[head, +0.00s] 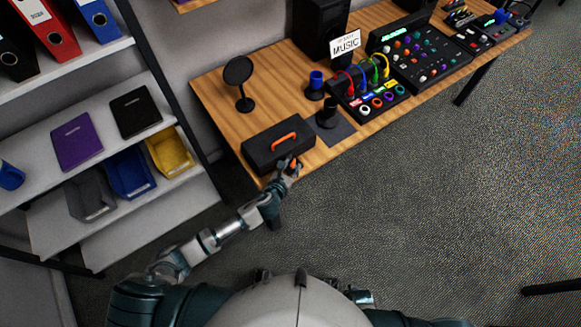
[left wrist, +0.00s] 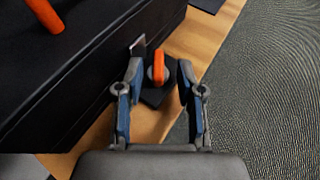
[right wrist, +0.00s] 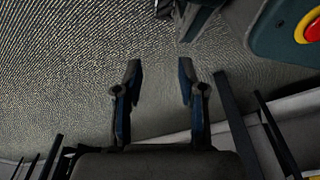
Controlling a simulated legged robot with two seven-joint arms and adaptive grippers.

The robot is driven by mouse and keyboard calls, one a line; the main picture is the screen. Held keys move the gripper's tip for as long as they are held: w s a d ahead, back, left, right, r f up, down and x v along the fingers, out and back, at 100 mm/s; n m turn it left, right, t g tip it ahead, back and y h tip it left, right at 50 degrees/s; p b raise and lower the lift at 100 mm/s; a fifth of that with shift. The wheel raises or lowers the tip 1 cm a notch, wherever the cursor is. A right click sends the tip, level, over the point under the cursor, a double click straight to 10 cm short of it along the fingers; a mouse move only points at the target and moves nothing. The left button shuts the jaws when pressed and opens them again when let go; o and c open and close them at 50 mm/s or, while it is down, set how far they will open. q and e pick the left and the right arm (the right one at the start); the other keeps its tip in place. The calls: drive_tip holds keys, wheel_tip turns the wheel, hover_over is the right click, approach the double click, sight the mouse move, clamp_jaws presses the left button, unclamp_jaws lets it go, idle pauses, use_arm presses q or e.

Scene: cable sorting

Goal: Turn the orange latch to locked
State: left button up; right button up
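The orange latch (left wrist: 158,66) sits on a small dark base at the front of the black case (left wrist: 110,65), near the table edge. In the head view the orange latch (head: 293,164) shows beside my left gripper (head: 288,166). In the left wrist view my left gripper (left wrist: 155,75) is open, with a finger on each side of the latch; I cannot tell whether either touches it. The black case (head: 262,150) has an orange handle (head: 284,139) on its lid. My right gripper (right wrist: 157,75) is open and empty above the carpet.
A shelf with bins (head: 128,172) stands at left.

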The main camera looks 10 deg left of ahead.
use_arm(q)
drive_tip(key=shift+d, duration=0.2)
drive_tip(key=shift+a, duration=0.2)
drive_tip(key=c, duration=0.5)
drive_tip(key=shift+a, duration=0.2)
clamp_jaws()
drive_tip(key=shift+a, duration=0.1)
